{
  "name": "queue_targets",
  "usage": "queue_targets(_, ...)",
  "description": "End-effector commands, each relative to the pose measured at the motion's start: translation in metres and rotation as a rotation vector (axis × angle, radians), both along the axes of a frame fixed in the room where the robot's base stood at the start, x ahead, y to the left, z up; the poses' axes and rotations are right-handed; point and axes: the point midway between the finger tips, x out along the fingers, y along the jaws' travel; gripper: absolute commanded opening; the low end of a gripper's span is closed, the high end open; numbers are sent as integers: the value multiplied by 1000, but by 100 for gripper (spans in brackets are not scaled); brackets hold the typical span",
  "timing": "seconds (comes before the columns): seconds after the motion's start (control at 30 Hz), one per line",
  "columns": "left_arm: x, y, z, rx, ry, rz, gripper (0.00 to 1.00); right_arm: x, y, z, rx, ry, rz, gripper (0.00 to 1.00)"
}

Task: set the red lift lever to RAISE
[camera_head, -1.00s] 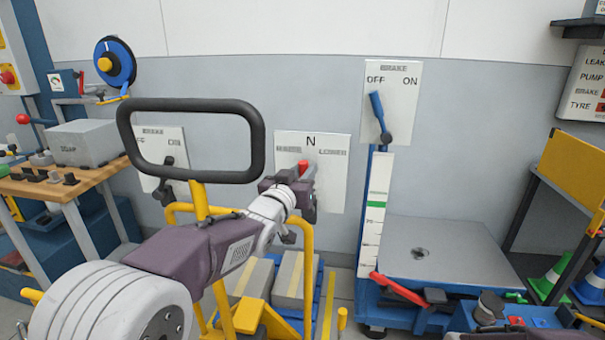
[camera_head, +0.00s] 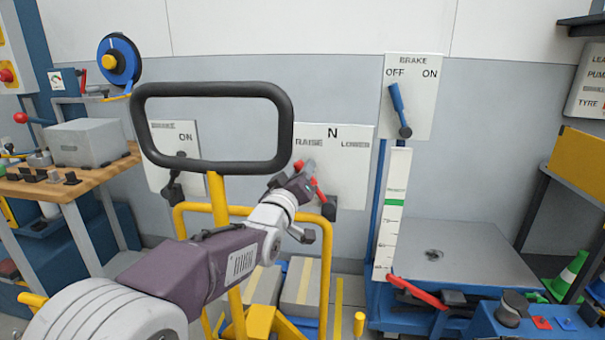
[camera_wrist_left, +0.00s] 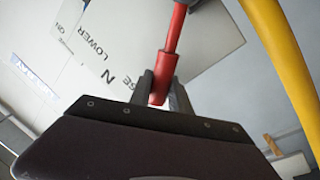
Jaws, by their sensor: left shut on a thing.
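The red lift lever (camera_head: 319,188) sits on a white plate (camera_head: 352,165) marked RAISE, N and LOWER. From its dark pivot, it leans up and left, toward the RAISE side. My left gripper (camera_head: 307,170) is at the lever's upper end and partly hides it. In the left wrist view the gripper's two dark fingers (camera_wrist_left: 161,88) are closed around the lever's red grip (camera_wrist_left: 158,92), with the red shaft running up to the pivot. My right gripper is not in view.
A yellow frame with a black loop handle (camera_head: 212,165) stands in front of the plates, close to my left arm. A blue BRAKE lever (camera_head: 397,98) is on a plate to the right. A grey platform (camera_head: 465,255) stands at lower right, and a bench with a grey box (camera_head: 88,143) at left.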

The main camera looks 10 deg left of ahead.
Motion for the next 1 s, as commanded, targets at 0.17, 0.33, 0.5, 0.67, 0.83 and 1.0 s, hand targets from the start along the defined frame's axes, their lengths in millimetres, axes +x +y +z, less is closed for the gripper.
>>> queue_targets(0.17, 0, 1, -2, -13, 5, 1, 0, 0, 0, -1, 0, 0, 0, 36)
queue_targets(0.33, 0, 1, -2, -12, 7, 1, 0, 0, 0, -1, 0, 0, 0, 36)
queue_targets(0.5, 0, 1, -2, -12, 5, 1, 45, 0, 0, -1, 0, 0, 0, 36)
queue_targets(0.67, 0, 1, -2, -11, 3, 1, 45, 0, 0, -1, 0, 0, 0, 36)
queue_targets(0.83, -3, 1, -1, -10, 4, 1, 45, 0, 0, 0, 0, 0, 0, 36)
queue_targets(1.0, -26, 5, -3, -10, 3, 1, 45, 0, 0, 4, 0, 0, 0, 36)
